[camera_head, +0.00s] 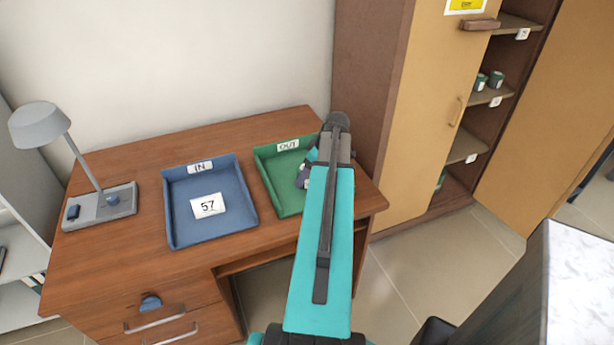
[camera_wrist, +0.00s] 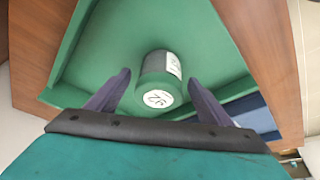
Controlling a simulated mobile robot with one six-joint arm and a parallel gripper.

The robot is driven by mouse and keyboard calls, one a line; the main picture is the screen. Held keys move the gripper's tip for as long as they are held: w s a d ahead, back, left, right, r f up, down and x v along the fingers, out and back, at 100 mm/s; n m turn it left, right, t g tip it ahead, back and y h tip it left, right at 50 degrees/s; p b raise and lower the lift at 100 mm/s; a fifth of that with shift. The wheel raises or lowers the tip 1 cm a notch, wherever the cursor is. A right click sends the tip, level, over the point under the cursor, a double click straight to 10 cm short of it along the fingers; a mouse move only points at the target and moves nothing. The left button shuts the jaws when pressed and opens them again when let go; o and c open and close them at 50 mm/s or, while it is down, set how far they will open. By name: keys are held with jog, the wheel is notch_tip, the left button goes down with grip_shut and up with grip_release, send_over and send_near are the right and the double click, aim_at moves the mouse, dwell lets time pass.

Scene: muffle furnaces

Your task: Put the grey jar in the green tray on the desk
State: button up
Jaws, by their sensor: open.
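The green tray (camera_head: 272,172) marked OUT stands on the right part of the desk (camera_head: 120,250). In the wrist view, the grey jar (camera_wrist: 153,80) is in the green tray (camera_wrist: 112,50), with a white label on its side and another on the end facing me. Whether it stands upright is hard to tell. My gripper (camera_head: 306,170) is over the tray. In the wrist view, its two dark fingers (camera_wrist: 158,84) are apart, one on each side of the jar, with visible gaps. My arm hides part of the tray in the head view.
A blue tray (camera_head: 170,200) marked IN, holding a card (camera_head: 208,206) reading 57, stands left of the green tray. A grey lamp (camera_head: 40,125) is at the desk's left end. A cupboard (camera_head: 425,110) with open shelves holding small jars (camera_head: 496,79) is at right.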

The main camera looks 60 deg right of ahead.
jog(key=b+v, duration=0.1)
jog(key=v, duration=0.9)
jog(key=shift+w, duration=0.1)
dwell(0.7)
